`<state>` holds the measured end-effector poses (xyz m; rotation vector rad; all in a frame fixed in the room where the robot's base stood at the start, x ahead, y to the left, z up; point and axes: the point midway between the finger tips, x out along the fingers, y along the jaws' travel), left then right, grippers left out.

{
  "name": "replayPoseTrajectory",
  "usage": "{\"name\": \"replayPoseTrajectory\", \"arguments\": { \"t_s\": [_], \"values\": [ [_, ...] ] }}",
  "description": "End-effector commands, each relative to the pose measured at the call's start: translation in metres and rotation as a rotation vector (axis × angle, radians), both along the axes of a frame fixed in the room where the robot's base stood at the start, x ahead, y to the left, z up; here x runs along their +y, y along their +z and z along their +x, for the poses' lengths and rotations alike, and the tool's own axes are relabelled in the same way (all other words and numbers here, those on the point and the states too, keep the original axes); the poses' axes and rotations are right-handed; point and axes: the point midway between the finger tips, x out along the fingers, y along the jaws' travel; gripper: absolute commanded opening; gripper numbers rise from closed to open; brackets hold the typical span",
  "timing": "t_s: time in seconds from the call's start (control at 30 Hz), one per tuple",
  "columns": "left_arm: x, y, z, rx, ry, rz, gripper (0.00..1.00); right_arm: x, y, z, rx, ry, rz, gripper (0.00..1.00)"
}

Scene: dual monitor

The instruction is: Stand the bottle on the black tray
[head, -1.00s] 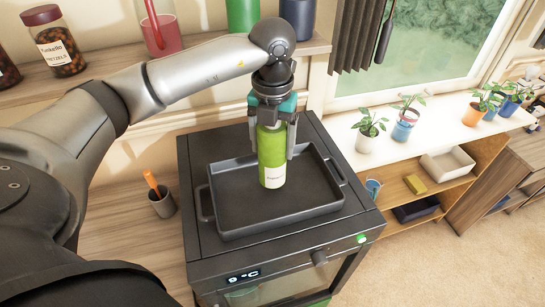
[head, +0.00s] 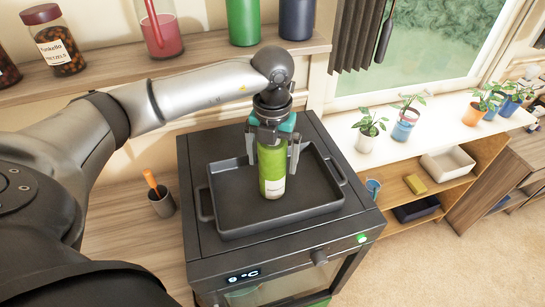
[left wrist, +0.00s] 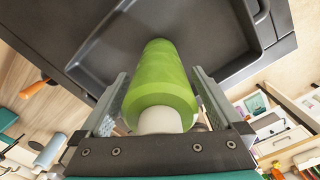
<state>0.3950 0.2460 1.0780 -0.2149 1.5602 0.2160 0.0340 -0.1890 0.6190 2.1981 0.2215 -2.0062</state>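The green bottle (head: 272,168) with a white label stands upright within the black tray (head: 228,222), near its middle, and appears to rest on the tray floor. My left gripper (head: 273,160) comes down from above around the bottle's upper part. Its fingers are spread on both sides, with a narrow gap showing beside the bottle. In the left wrist view the bottle (left wrist: 160,85) lies between the two open fingers, with its pale cap towards the palm. The bottle's top is hidden by the gripper in the head view. My right gripper is not in view.
The tray sits on a dark oven (head: 290,262) with a raised rim and side handles. An orange-handled tool stands in a cup (head: 162,203) to the left. A shelf with jars (head: 57,45) is behind my arm. Potted plants (head: 368,130) stand on the right.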

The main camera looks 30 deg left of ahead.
Motion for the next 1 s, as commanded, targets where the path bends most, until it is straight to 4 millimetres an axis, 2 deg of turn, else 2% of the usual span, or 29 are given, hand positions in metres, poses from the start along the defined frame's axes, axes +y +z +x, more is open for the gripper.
{"name": "replayPoseTrajectory", "arguments": {
  "t_s": [0.23, 0.33, 0.73, 0.9, 1.0],
  "values": [
    [0.000, 0.002, 0.000, 0.000, 0.000, 0.000, 1.00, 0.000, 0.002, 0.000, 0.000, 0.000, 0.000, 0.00],
    [0.000, 0.011, 0.001, -0.004, 0.000, 0.000, 1.00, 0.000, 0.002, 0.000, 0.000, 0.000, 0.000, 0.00],
    [0.000, 0.094, 0.002, -0.006, 0.000, 0.000, 1.00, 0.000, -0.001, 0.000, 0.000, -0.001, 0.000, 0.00],
    [0.000, 0.116, 0.001, -0.002, 0.000, -0.001, 1.00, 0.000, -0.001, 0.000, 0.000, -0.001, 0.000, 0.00],
    [0.000, 0.122, 0.001, -0.001, 0.000, -0.001, 1.00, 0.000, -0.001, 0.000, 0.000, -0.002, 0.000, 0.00]
  ]
}}
